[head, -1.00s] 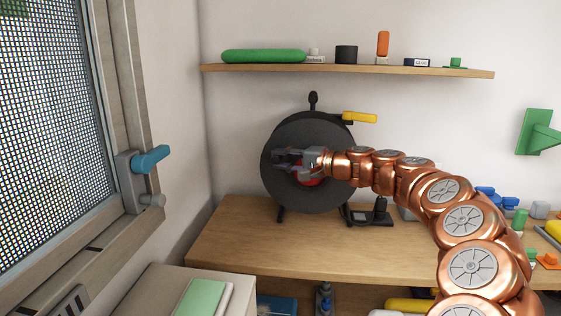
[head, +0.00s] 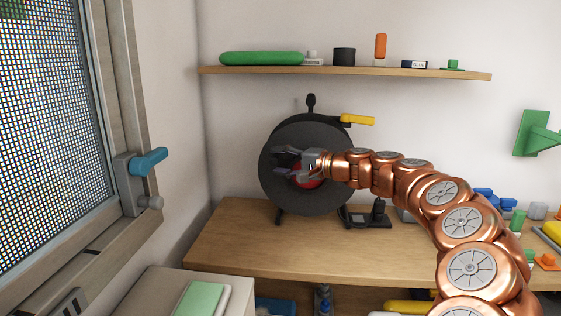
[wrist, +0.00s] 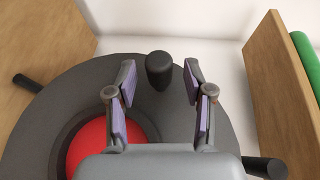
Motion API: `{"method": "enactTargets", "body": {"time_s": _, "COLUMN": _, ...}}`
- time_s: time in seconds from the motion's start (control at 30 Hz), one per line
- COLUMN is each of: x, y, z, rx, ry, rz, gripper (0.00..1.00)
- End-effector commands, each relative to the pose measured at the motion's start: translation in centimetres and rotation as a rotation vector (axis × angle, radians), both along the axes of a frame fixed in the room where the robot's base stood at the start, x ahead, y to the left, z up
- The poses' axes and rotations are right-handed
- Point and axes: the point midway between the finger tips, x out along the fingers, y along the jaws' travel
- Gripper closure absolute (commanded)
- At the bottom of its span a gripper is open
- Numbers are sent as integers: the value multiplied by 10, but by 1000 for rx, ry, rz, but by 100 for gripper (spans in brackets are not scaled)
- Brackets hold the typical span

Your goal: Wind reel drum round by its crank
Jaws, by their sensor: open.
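The cable reel (head: 335,190) stands upright on the wooden bench, with a dark drum disc and a red centre (head: 309,178); the red centre also shows in the wrist view (wrist: 95,147). My gripper (head: 283,161) is in front of the drum face, reaching from the right, with its fingers pointing left. It is open. In the wrist view a dark rounded knob (wrist: 159,70), apparently the crank's grip, stands between the two fingertips, with a gap on each side. In the head view my fingers hide this knob.
A wooden shelf (head: 440,75) with several small items runs above the reel. A black stub (head: 311,101) and a yellow part (head: 357,119) project from the reel's top. A dark device (head: 370,219) sits beside it. The bench (head: 250,250) is clear in front.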

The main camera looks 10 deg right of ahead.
Motion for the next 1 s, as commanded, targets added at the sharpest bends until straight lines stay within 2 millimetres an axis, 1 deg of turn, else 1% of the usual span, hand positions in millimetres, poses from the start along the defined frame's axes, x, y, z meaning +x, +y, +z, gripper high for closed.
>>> {"method": "enactTargets", "body": {"time_s": 0.17, "x": -10, "y": -13, "z": 2, "rx": 2, "ry": -1, "rz": -3, "gripper": 48}}
{"method": "enactTargets", "body": {"time_s": 0.5, "x": -50, "y": -61, "z": 9, "rx": 1, "ry": -3, "rz": -5, "gripper": 48}}
{"method": "enactTargets", "body": {"time_s": 0.63, "x": -64, "y": -76, "z": 11, "rx": 1, "ry": -2, "rz": -2, "gripper": 48}}
{"method": "enactTargets", "body": {"time_s": 0.8, "x": -74, "y": -87, "z": 12, "rx": 1, "ry": -1, "rz": -2, "gripper": 48}}
{"method": "enactTargets", "body": {"time_s": 1.0, "x": -77, "y": -91, "z": 12, "rx": 1, "ry": -1, "rz": -2, "gripper": 48}}
